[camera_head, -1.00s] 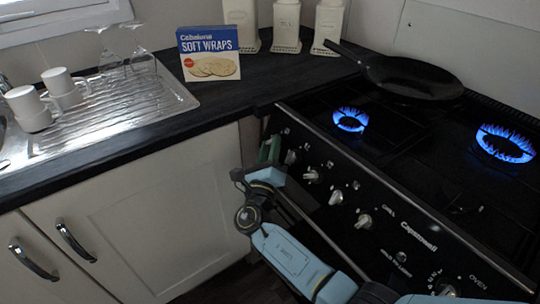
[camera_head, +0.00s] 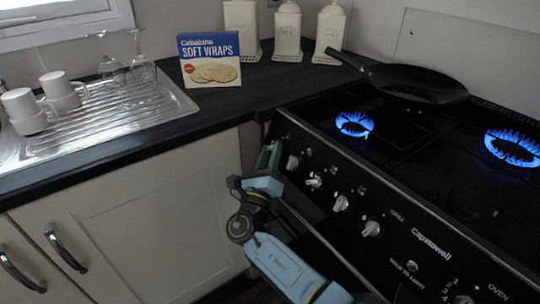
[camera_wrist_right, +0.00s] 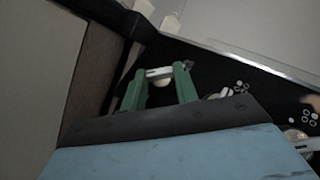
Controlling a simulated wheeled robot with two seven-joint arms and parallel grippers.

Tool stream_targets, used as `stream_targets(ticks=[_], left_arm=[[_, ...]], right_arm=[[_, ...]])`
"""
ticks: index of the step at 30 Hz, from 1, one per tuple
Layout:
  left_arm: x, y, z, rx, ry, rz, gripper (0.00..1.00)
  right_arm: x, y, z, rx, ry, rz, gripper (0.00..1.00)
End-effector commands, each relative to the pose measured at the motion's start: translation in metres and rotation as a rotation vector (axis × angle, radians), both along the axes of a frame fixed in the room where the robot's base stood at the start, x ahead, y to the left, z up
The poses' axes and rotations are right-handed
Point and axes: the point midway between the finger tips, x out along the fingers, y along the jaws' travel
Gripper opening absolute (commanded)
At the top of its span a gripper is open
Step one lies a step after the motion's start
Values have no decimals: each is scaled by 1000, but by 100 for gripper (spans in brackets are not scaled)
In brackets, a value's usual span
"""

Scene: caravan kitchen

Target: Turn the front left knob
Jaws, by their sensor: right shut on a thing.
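The black stove front (camera_head: 405,222) carries a row of silver knobs. My right gripper (camera_head: 268,155), with green fingers, is at the left end of this row in the head view. In the right wrist view its fingers (camera_wrist_right: 160,78) are shut on a silver-white knob (camera_wrist_right: 160,72), the leftmost one. In the head view the fingers hide that knob. The neighbouring knob (camera_head: 293,162) is free, just right of the fingers. How far the held knob is turned cannot be told. My left gripper is not in view.
Two burners have blue flames, the left one (camera_head: 354,124) and the right one (camera_head: 512,148). A black pan (camera_head: 418,84) sits at the back of the hob. A cabinet (camera_head: 150,215) stands close left of my gripper. A wraps box (camera_head: 210,60) stands on the counter.

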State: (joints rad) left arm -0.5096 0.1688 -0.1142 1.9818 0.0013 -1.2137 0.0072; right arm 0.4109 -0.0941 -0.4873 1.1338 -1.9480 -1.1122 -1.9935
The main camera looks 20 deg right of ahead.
Motion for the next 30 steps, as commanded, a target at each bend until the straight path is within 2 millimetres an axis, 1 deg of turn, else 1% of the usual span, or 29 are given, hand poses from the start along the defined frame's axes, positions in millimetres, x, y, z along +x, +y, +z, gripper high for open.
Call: stream_targets(ticks=[6, 7, 11, 12, 20, 23, 26, 28, 30], left_arm=[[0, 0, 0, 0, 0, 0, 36], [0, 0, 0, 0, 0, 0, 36], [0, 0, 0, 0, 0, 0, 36], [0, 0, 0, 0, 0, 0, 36], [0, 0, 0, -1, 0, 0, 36], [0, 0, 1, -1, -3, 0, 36], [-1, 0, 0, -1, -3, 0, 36], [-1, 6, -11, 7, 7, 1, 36], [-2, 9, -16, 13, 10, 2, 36]], right_arm=[[0, -1, -1, 0, 3, -2, 7], [0, -1, -1, 0, 3, -2, 32], [0, 0, -1, 1, 2, -1, 49], [0, 0, -1, 1, 2, -1, 51], [-1, 0, -1, 1, 1, 0, 51], [-5, 4, -4, 0, 3, 1, 51], [-16, 10, -9, 1, 4, 0, 51], [-27, 18, -15, 2, 5, 2, 51], [-40, 26, -21, 2, 5, 2, 51]])
